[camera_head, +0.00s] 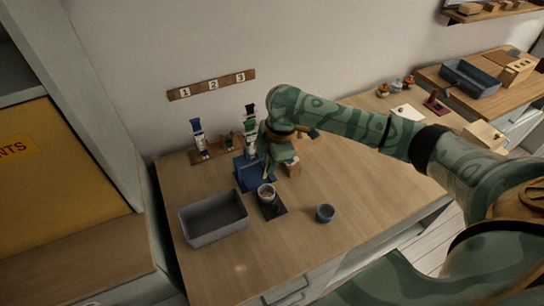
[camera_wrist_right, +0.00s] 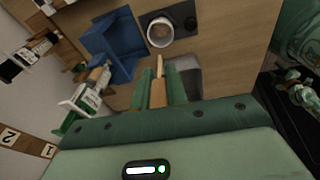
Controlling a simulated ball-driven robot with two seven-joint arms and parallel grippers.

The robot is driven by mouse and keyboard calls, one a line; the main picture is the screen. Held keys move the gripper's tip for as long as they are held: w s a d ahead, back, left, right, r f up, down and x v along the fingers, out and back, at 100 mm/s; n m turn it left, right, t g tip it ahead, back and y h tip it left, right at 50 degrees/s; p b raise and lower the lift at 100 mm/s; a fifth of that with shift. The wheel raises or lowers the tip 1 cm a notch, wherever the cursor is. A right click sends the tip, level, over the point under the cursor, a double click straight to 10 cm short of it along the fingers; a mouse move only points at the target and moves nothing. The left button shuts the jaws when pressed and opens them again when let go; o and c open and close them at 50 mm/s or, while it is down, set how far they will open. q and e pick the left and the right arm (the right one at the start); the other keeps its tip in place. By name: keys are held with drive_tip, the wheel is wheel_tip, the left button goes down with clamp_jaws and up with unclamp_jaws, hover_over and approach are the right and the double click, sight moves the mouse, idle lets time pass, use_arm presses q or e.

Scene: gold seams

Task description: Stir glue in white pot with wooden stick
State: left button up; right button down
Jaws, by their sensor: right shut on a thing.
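The white pot (camera_head: 266,196) stands upright on a dark square pad (camera_head: 277,210) on the wooden table. In the right wrist view the pot (camera_wrist_right: 160,33) shows its round opening with brownish content. My right gripper (camera_head: 269,172) is just behind and above the pot. In the right wrist view its green fingers (camera_wrist_right: 158,88) are shut on the flat wooden stick (camera_wrist_right: 159,92). The stick's narrow end points toward the pot and appears outside its rim; the exact gap is hard to judge. My left gripper is not in view.
A grey bin (camera_head: 213,220) stands left of the pot, and a blue holder (camera_head: 247,177) behind it. Tubes (camera_head: 197,132) stand upright in a wooden rack at the back. The table's front right is clear.

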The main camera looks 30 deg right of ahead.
drive_tip(key=shift+w+d+f+n, duration=0.15)
drive_tip(key=shift+d+f+n, duration=0.05)
drive_tip(key=shift+n, duration=0.1)
drive_tip(key=shift+d+f, duration=0.1)
drive_tip(key=shift+f, duration=0.25)
drive_tip(key=f+b, duration=0.1)
drive_tip(key=b, duration=0.1)
drive_tip(key=f+b, duration=0.4)
drive_tip(key=shift+s+d+b, duration=0.2)
drive_tip(key=shift+d+b, duration=0.1)
drive_tip(key=shift+d, duration=0.05)
drive_tip(key=shift+w+a+f, duration=0.1)
drive_tip(key=shift+a+f, duration=0.1)
drive_tip(key=shift+f, duration=0.6)
drive_tip(key=shift+w+a+f, duration=0.1)
drive_tip(key=shift+a+f, duration=0.1)
drive_tip(key=shift+f, duration=0.6)
drive_tip(key=shift+w, duration=0.1)
